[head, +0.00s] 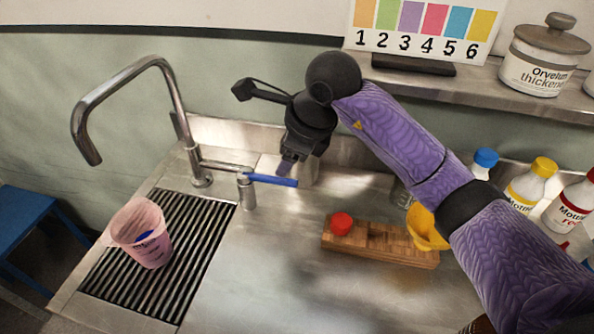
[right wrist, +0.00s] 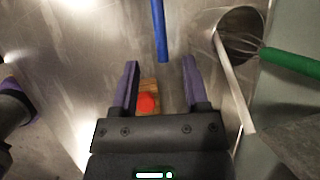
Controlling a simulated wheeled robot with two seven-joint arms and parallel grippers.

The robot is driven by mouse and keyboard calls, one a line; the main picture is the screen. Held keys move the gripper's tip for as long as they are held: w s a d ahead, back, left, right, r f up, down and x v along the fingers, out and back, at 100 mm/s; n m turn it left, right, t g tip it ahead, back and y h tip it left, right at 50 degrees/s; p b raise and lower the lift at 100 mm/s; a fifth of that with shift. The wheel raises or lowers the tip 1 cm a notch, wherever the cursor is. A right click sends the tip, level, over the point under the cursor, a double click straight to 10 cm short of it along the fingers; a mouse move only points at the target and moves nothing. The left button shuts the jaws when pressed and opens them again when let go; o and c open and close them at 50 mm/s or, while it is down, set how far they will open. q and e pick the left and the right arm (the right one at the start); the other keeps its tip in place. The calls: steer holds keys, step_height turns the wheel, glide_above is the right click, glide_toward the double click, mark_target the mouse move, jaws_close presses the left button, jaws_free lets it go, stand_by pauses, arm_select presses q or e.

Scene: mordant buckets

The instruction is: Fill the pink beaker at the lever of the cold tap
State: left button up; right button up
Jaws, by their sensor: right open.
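The pink beaker (head: 140,245) stands on the slatted drain at the left, with a blue patch on or in it. The tap's bent metal spout (head: 90,152) ends above and left of the beaker; no stream shows. The blue tap lever (head: 272,180) sticks out to the right from a short metal post. My right gripper (head: 287,166) is open and empty, just above the lever's free end. In the right wrist view the lever (right wrist: 159,30) lies ahead of the open fingers (right wrist: 161,66), roughly between their lines; contact cannot be told. My left gripper is not in view.
A wooden block (head: 375,244) with a red item (head: 341,222) and a yellow cup (head: 427,228) sits right of the lever. Bottles (head: 529,186) stand at the far right. A green-handled whisk (right wrist: 288,61) rests in a metal container. The front middle counter is clear.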

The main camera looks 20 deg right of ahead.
mark_target(274, 178)
steer(key=b+x, duration=0.1)
steer(key=x, duration=0.6)
steer(key=shift+a+f, duration=0.15)
jaws_close()
stand_by(1.0)
